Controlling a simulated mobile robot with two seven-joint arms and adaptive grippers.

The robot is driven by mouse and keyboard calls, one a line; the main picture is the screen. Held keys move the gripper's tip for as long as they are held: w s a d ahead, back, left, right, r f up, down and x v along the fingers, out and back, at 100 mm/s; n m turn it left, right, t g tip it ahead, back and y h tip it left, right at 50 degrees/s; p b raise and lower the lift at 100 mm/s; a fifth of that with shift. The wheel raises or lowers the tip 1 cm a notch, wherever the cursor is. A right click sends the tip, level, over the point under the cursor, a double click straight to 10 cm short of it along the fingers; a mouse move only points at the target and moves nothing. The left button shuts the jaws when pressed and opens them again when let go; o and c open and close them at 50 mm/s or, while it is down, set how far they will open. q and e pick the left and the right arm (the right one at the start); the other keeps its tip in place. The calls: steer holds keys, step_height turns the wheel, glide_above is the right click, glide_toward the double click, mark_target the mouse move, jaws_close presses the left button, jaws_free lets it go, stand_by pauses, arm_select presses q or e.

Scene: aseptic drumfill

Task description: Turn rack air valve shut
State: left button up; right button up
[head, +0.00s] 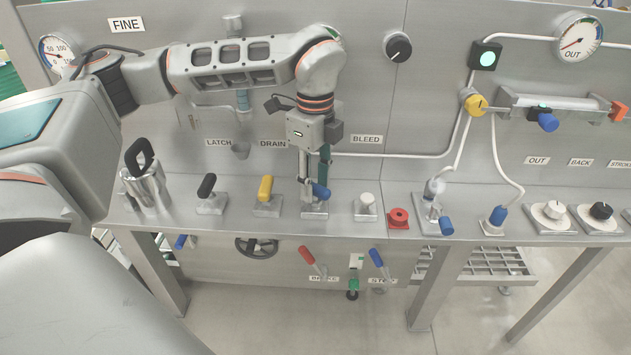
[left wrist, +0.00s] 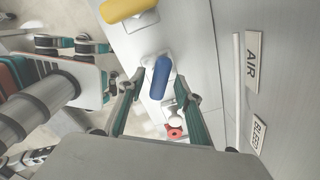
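The rack air valve has a blue handle (head: 320,191) on a small metal base on the bench ledge, below my left wrist. In the left wrist view the blue handle (left wrist: 160,77) lies in the gap between my fingertips, near an AIR label (left wrist: 252,61) on the wall. My left gripper (head: 313,184) points down at it with fingers apart. In the wrist view the gripper (left wrist: 154,88) shows clear space on both sides of the handle; I cannot tell whether a finger touches it. The gripper partly hides the valve in the head view. My right gripper is not in view.
A yellow handle (head: 265,188) and a black handle (head: 207,186) stand left of the valve. A white knob (head: 367,203) and a red button (head: 399,218) stand close on its right. The upright panel rises behind. A steel canister (head: 147,187) stands farther left.

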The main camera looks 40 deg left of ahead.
arm_select(q)
jaws_close()
